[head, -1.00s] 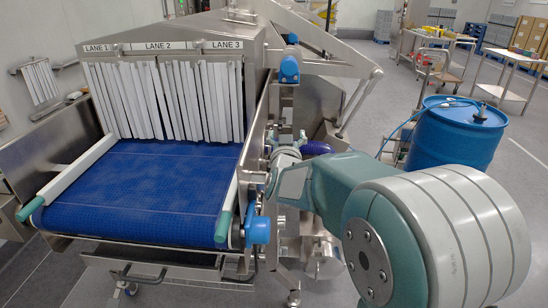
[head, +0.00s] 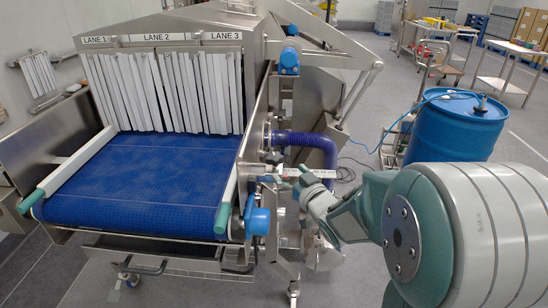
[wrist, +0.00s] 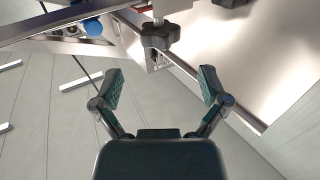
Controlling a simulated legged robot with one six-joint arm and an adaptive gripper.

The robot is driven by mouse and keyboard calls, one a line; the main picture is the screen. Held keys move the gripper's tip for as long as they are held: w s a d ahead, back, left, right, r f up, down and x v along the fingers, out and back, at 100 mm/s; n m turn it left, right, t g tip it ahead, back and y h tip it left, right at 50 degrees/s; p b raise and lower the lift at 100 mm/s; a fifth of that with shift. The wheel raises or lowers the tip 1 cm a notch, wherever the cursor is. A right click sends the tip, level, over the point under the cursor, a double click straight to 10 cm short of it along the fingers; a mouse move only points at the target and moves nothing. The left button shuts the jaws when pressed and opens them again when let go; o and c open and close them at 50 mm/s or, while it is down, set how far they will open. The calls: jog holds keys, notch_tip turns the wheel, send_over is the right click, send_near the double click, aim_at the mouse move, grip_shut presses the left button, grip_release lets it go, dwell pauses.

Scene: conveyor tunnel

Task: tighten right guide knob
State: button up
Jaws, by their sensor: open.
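In the wrist view a black lobed knob (wrist: 160,37) on a metal stem sits just ahead of my gripper (wrist: 160,84). My gripper is open, with its two padded fingers spread wide and nothing between them. The knob lies beyond the fingertips, roughly centred between them, and is not touched. In the head view my arm's end reaches the right side of the conveyor, where the fingers and knob are too small to make out clearly. The right guide rail (head: 230,190), white with a teal end, runs along the belt's right edge.
A second dark knob (wrist: 229,2) is cut off at the wrist view's top edge. A metal rail (wrist: 190,70) slants close by the right finger. A blue cover (head: 258,221) and a purple hose (head: 305,139) flank the work area. A blue drum (head: 455,128) stands at right.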

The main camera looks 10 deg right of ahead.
aim_at(279, 162)
jog(key=x, duration=0.8)
jog(key=c, duration=1.2)
